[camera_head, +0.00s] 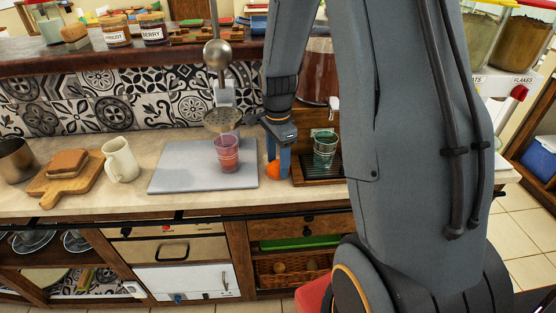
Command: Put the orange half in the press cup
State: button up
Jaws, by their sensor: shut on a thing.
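My gripper (283,160) points down over the counter, to the right of the press, shut on the orange half (272,169), which shows as a small orange patch beside the fingers. The fingers hide part of it, and I cannot tell whether it touches the counter. The press has a round metal head (217,54) raised above a perforated press cup (222,119). I see no fruit in the cup.
The press and glass stand at a grey board (190,178). A green glass (324,150) stands on a dark tray (318,181) right of my gripper. A cream jug (120,160) and a wooden board (62,188) are at left. A shelf (120,58) with jars runs above.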

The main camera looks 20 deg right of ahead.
jog(key=shift+f, duration=0.15)
jog(key=o, duration=1.1)
